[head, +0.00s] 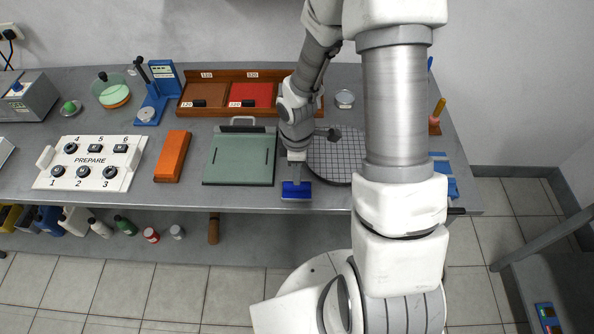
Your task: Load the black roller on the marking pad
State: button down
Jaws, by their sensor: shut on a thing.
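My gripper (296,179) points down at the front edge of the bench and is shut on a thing. A blue piece (297,190) with a darker lower edge shows right below the fingertips. I cannot tell whether it is the marking pad or part of what I hold. No black roller can be made out clearly; the fingers may hide it. A dark, handle-like piece (456,211) sticks out at the bench's right front corner, near blue pieces (452,188) that my arm partly hides.
A grey-green plate (240,158) and an orange block (172,157) lie left of my gripper. A round gridded plate (335,157) is close on the right. Behind stands a wooden tray (221,77). A white "PREPARE" panel (90,160) lies at left.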

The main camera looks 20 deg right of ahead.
jog(key=shift+r+p, duration=2.3)
jog(key=shift+r, duration=0.7)
jog(key=w+m+b, duration=0.1)
jog(key=m, duration=0.3)
jog(key=w+m+b, duration=0.2)
jog(key=m, duration=0.3)
jog(key=w+r+m+b, duration=0.1)
jog(key=w+m+b, duration=0.1)
jog(key=m, duration=0.3)
jog(key=shift+r, duration=0.1)
